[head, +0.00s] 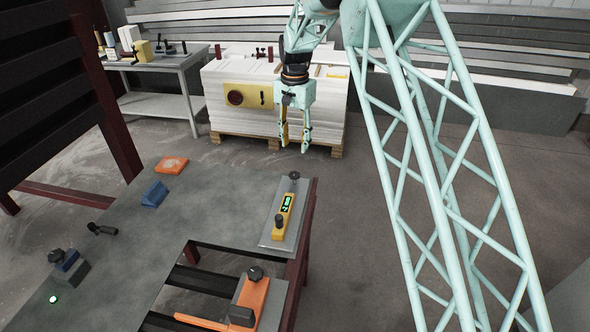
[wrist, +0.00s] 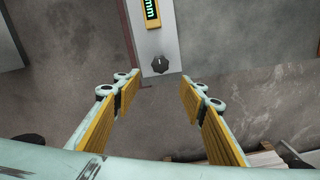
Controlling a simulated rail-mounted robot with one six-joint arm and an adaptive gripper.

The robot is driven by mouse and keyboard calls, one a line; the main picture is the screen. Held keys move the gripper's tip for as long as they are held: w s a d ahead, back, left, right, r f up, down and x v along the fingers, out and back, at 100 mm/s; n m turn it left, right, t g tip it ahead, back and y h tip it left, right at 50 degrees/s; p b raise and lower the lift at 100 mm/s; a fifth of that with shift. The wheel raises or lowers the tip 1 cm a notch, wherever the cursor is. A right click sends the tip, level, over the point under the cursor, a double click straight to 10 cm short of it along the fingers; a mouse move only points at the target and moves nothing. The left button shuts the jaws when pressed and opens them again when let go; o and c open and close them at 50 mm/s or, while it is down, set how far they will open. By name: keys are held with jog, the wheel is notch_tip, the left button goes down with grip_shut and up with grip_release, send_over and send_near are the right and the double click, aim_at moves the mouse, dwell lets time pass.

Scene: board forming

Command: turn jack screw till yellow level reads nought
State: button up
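The yellow level (head: 284,203) lies on a grey plate (head: 269,238) at the right side of the table, its green digits too small to read. In the wrist view the level (wrist: 152,12) is cut off at the top, with only "mm" showing. The black knob of the jack screw (head: 294,175) stands at the plate's far end. The wrist view shows this knob (wrist: 160,64) just beyond the gap between my fingertips, untouched. My gripper (head: 295,147) is open and empty, pointing down. Its yellow-padded fingers (wrist: 160,84) stand wide apart.
An orange bracket with a black knob (head: 255,273) sits at the table's near side. A blue block (head: 155,194), an orange pad (head: 171,165) and a black handle (head: 102,229) lie to the left. A white board stack (head: 313,110) on a pallet stands behind my gripper.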

aim_at(295, 173)
jog(key=shift+f, duration=0.15)
dwell(0.3)
jog(key=shift+f+b, duration=0.6)
jog(key=shift+f, duration=6.15)
jog(key=shift+c, duration=0.5)
jog(key=c, duration=0.7)
